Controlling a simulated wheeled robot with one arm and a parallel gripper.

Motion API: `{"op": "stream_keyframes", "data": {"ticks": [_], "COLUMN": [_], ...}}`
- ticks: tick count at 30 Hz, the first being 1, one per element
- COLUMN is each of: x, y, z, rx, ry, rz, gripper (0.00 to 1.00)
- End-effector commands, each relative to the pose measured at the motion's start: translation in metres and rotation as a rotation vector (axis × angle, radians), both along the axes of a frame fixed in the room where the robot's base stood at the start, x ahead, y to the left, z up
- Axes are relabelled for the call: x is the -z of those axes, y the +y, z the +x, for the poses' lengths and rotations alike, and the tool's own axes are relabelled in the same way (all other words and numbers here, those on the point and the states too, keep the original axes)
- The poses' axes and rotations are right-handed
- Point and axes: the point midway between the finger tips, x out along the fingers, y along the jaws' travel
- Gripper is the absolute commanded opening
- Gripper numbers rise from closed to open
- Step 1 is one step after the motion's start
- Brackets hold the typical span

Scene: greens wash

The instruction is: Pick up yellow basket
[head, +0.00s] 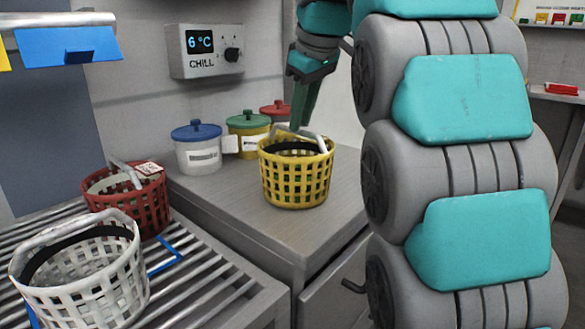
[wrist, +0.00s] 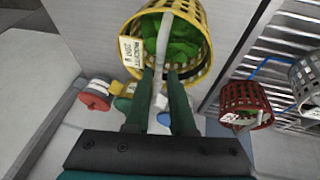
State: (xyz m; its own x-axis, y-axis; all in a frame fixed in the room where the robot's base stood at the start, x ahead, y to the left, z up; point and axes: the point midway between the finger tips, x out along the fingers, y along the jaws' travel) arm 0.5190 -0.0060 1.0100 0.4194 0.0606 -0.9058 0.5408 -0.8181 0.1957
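The yellow basket (head: 296,177) stands upright on the grey counter in the head view, its pale handle raised above the rim. In the wrist view the yellow basket (wrist: 196,62) holds leafy greens and has a white label on its side. My gripper (head: 300,122) points down over the basket, its fingertips close to the handle. In the wrist view the two dark green fingers of my gripper (wrist: 162,74) are apart, with the pale handle (wrist: 163,40) running down between their tips. Whether they touch it is hard to tell.
A red basket (head: 150,208) and a white basket (head: 93,285) stand on the slatted rack (head: 215,300) at left. Jars with blue (head: 196,131), green (head: 248,120) and red (head: 276,107) lids stand behind the yellow basket. The counter's front (head: 285,240) is clear.

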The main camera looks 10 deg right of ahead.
Motion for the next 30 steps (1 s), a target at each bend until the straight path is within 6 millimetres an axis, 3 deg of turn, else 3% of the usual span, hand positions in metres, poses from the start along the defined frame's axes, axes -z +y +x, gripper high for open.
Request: {"op": "stream_keyframes", "data": {"ticks": [4,22,30], "x": [0.019,0.061,0.067], "y": [0.001,0.005,0.005], "z": [0.007,0.031,0.035], "rx": [0.0,0.001,0.001], "ry": [0.001,0.004,0.0], "rz": [0.0,0.0,0.0], "gripper": [0.22,0.22,0.22]}}
